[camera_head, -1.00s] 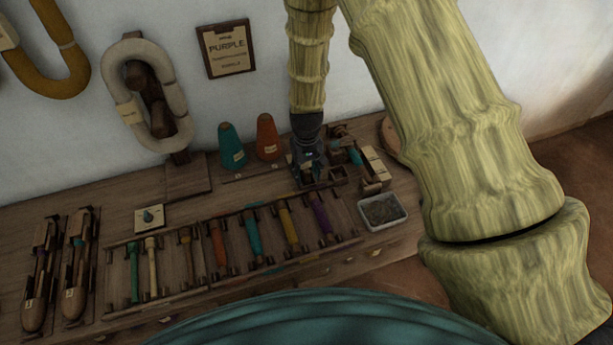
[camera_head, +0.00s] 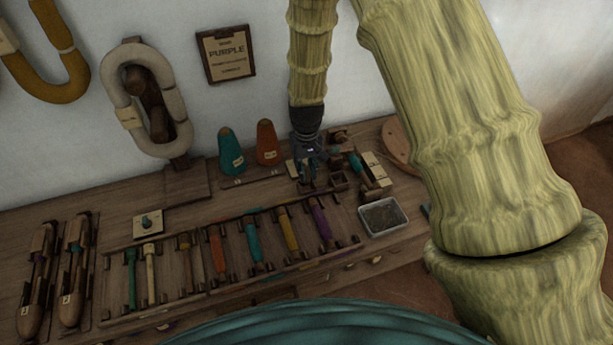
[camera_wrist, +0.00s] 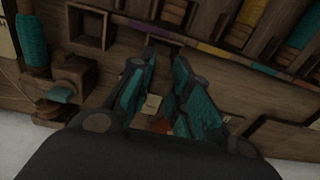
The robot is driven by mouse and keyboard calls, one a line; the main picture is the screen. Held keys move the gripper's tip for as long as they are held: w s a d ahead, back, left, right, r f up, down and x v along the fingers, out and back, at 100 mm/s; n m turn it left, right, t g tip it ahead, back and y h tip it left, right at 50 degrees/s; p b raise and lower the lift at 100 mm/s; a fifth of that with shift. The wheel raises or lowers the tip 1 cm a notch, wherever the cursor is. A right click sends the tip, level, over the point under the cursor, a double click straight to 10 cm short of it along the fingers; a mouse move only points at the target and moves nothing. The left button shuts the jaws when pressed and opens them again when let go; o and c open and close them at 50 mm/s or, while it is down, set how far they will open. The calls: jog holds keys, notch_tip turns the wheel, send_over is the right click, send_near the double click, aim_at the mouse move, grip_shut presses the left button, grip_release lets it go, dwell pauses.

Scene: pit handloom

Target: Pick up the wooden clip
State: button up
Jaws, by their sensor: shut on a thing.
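My gripper (camera_head: 311,172) is over the small wooden fixtures at the back right of the bench, below the black wrist. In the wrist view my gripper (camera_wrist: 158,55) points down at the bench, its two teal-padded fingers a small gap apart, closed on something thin. The wooden clip is not clear in either view; it is dark and mostly hidden between the fingers. A small cream tag (camera_wrist: 152,104) and a reddish patch (camera_wrist: 161,126) show between the fingers in the wrist view.
Teal (camera_head: 231,153) and orange (camera_head: 267,144) cones stand left of my gripper. A row of coloured bobbins (camera_head: 253,240) lies in a rack in front. A grey tray (camera_head: 383,216) and a teal-wound wooden piece (camera_head: 356,163) are to the right.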

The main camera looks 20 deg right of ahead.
jog(key=s+a+b, duration=0.1)
jog(key=s+a, duration=0.2)
jog(key=s, duration=0.4)
jog(key=s+a+r, duration=0.1)
jog(key=s+a, duration=0.3)
jog(key=s, duration=0.3)
jog(key=shift+a+r+b, duration=0.15)
jog(key=shift+a+b, duration=0.15)
jog(key=shift+b, duration=0.1)
jog(key=shift+s, duration=0.1)
